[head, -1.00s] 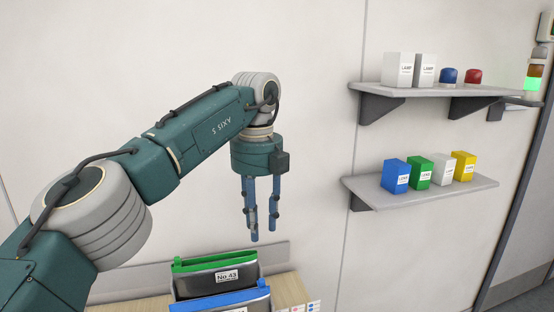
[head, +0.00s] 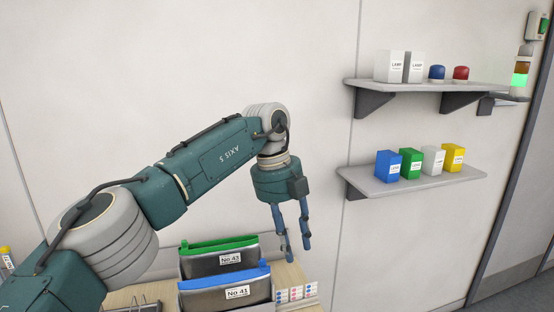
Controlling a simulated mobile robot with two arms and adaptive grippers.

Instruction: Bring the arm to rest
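My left arm comes in from the left of the head view. My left gripper (head: 295,242) hangs at its end, fingers pointing down and slightly right. The blue fingers stand apart with a narrow gap and nothing shows between them. The gripper is in the air, to the right of the two bins and left of the shelves. My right gripper does not show.
A bin with a green rim (head: 215,259) stands behind a blue-rimmed bin (head: 225,291) on a wooden top (head: 288,273). A card with coloured dots (head: 296,293) is beside them. Two wall shelves (head: 430,86) (head: 410,184) hold boxes and lamps at right.

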